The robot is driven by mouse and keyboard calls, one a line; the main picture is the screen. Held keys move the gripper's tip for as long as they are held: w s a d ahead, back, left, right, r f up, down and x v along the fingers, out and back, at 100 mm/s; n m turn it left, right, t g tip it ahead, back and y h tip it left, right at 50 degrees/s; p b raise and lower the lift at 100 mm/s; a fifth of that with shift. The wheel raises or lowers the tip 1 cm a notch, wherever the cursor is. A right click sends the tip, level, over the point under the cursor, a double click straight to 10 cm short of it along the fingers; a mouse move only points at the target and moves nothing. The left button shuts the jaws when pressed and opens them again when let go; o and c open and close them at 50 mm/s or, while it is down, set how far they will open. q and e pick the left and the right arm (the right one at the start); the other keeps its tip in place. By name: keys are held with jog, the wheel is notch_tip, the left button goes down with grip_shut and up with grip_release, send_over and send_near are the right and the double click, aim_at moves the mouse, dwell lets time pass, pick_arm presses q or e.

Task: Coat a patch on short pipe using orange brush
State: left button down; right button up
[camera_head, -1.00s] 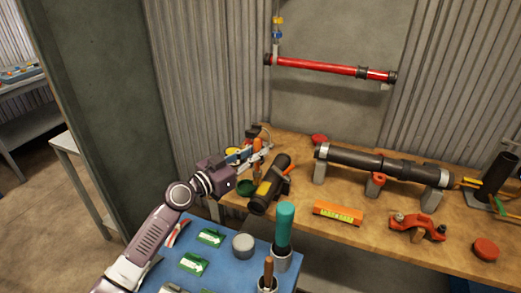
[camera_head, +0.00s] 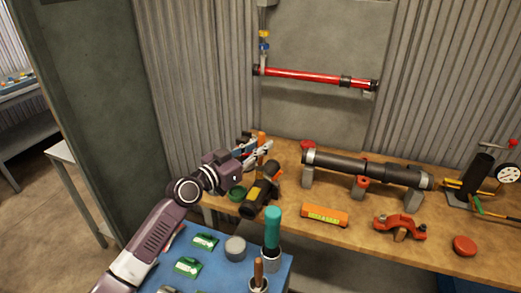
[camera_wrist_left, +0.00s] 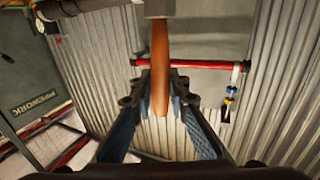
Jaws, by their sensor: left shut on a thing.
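My left gripper (camera_head: 258,148) is shut on the orange handle of the brush (camera_head: 262,137), above the bench's left end. In the left wrist view the orange handle (camera_wrist_left: 160,70) stands between the fingers (camera_wrist_left: 160,112), with a grey block at its top edge; the bristles cannot be made out. A long dark pipe (camera_head: 365,168) lies on stands on the bench, and a short upright black pipe (camera_head: 480,174) stands at the right. I cannot tell which is the short pipe. The brush appears clear of both. My right gripper is not in view.
The wooden bench (camera_head: 340,245) holds a black tool with a yellow label (camera_head: 259,191), an orange level (camera_head: 325,216), a red clamp (camera_head: 399,228) and a red cap (camera_head: 464,246). A blue table (camera_head: 223,269) holds a teal-handled tool (camera_head: 272,228). A red pipe (camera_head: 310,76) hangs on the wall.

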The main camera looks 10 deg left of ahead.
pick_arm(q)
jog(key=shift+r+p, duration=0.65)
jog(key=shift+r, duration=0.6)
